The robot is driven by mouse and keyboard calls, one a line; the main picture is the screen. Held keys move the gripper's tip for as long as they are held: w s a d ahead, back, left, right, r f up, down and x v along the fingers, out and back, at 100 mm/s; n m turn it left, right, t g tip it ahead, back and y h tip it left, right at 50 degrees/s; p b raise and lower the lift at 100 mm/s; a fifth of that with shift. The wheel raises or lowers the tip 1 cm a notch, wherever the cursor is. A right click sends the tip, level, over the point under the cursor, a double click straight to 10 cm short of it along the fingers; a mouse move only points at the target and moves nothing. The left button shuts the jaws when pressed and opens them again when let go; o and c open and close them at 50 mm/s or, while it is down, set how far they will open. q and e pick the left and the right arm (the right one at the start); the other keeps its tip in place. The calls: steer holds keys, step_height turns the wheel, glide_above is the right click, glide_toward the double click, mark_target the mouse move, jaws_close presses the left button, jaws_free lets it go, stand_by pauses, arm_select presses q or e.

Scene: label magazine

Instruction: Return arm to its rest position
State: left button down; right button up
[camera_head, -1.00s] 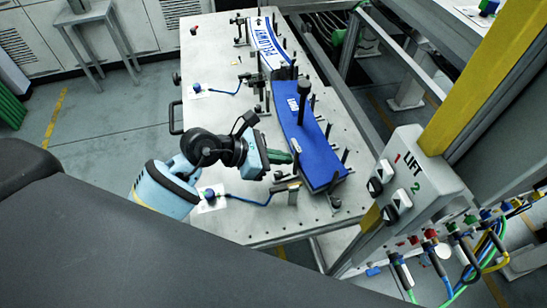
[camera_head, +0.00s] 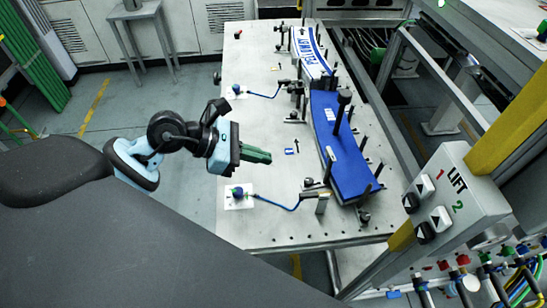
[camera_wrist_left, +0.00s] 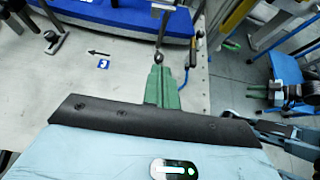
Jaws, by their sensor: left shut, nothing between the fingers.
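My left gripper (camera_head: 256,154) has green fingers that are closed together with nothing between them. In the head view it hangs over the near left part of the metal table (camera_head: 262,225), left of the blue curved block (camera_head: 345,160) and apart from it. In the left wrist view its green fingers (camera_wrist_left: 160,84) point toward the table and the edge of the blue block (camera_wrist_left: 130,17). A white label strip with blue lettering (camera_head: 312,55) lies at the far end of the magazine.
Black pegs line the magazine; a tall black post (camera_head: 343,98) stands on the blue block. Blue-cabled sensors (camera_head: 238,192) sit on the table's left side. A lift control box (camera_head: 450,195) stands at right. A small side table (camera_head: 137,12) is at the back left.

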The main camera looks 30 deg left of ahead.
steer(key=shift+w, duration=0.35)
